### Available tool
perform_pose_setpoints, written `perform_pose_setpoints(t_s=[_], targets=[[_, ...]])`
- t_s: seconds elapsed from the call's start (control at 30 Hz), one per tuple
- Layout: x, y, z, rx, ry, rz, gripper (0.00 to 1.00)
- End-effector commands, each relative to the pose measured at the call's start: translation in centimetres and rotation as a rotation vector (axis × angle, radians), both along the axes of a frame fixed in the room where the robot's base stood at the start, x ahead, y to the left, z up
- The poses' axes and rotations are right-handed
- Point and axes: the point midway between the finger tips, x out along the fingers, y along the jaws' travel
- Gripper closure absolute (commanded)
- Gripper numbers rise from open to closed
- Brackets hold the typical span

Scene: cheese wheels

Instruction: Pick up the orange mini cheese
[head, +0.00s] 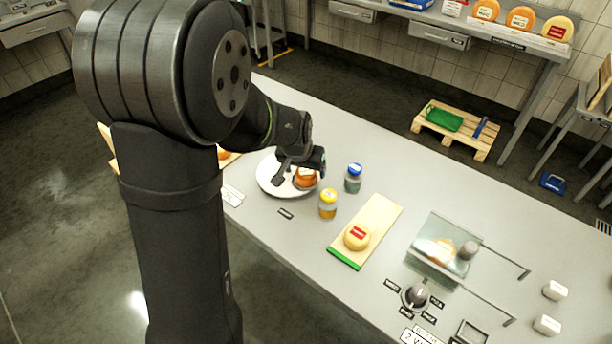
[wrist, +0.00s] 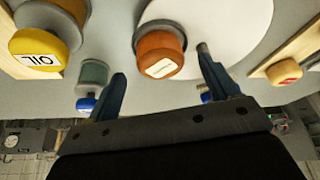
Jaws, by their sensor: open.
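The orange mini cheese (head: 304,180) sits on a round white plate (head: 266,176) on the grey table; it also shows in the wrist view (wrist: 158,44) with a pale label on its top. My gripper (head: 298,168) is over the plate, right by the cheese. In the wrist view my gripper (wrist: 161,63) is open, with one finger to each side of the cheese in the picture. No contact between fingers and cheese is visible. In the head view the gripper partly hides the cheese and the plate.
A yellow-capped jar (head: 328,204) and a blue-lidded jar (head: 353,178) stand close to the right. A board (head: 378,215) with a yellow cheese (head: 357,236) lies beyond them. Another board with a small orange cheese (wrist: 284,72) is on the plate's other side.

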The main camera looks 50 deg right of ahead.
Motion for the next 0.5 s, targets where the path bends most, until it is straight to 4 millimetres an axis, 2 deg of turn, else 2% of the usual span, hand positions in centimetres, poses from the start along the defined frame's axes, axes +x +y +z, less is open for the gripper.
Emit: perform_pose_setpoints(t_s=[0.1, 0.2, 0.5], targets=[[0.3, -0.6, -1.5, 0.002, 0.001, 0.000, 0.20], [0.4, -0.9, -2.2, -0.001, 0.000, 0.000, 0.20], [0.5, -1.1, -2.5, -0.001, 0.000, 0.001, 0.20]])
